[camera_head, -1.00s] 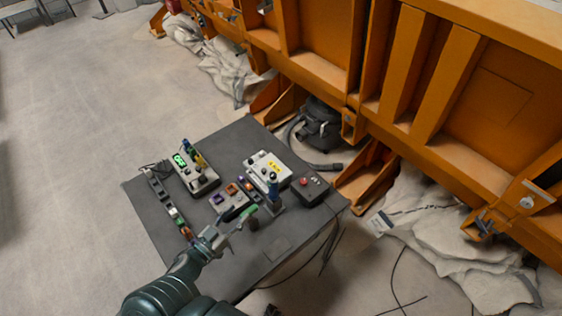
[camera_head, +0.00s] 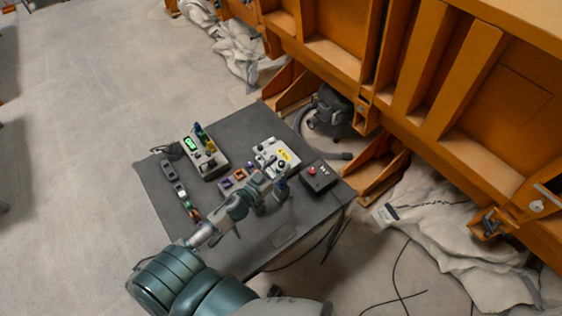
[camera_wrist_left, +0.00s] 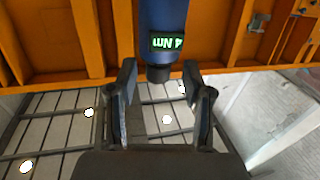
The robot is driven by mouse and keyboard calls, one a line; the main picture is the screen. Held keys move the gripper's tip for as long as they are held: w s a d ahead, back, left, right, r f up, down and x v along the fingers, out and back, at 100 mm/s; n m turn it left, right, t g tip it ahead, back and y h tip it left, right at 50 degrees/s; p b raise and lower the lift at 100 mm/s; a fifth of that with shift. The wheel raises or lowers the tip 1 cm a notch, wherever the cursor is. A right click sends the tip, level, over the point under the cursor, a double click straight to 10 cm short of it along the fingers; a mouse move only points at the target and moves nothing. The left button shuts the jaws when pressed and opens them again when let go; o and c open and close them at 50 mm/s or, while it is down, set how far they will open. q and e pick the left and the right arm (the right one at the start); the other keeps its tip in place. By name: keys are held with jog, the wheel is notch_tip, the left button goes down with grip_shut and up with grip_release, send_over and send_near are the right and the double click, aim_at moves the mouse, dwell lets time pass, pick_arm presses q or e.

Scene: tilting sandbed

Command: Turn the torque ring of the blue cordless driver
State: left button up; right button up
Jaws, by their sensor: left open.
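The blue cordless driver (camera_head: 282,187) stands upright near the right front part of the dark table (camera_head: 283,237). In the left wrist view its blue body (camera_wrist_left: 163,18) comes in from the top, with a small lit display reading "4 Nm". A dark, narrower round end (camera_wrist_left: 158,74) sits below the display; I cannot tell for certain that it is the torque ring. My left gripper (camera_head: 270,184) is beside the driver, its fingertips small in the head view. In the wrist view the left gripper (camera_wrist_left: 159,72) is open, one finger on each side of the dark end, with gaps showing.
A strip of small parts (camera_head: 180,190) lies left. An orange steel wall (camera_head: 480,90) rises behind.

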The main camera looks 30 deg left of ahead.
pick_arm(q)
jog(key=shift+w+d, duration=0.15)
jog(key=shift+w, duration=0.55)
pick_arm(e)
jog(key=shift+s, duration=0.35)
pick_arm(q)
grip_shut()
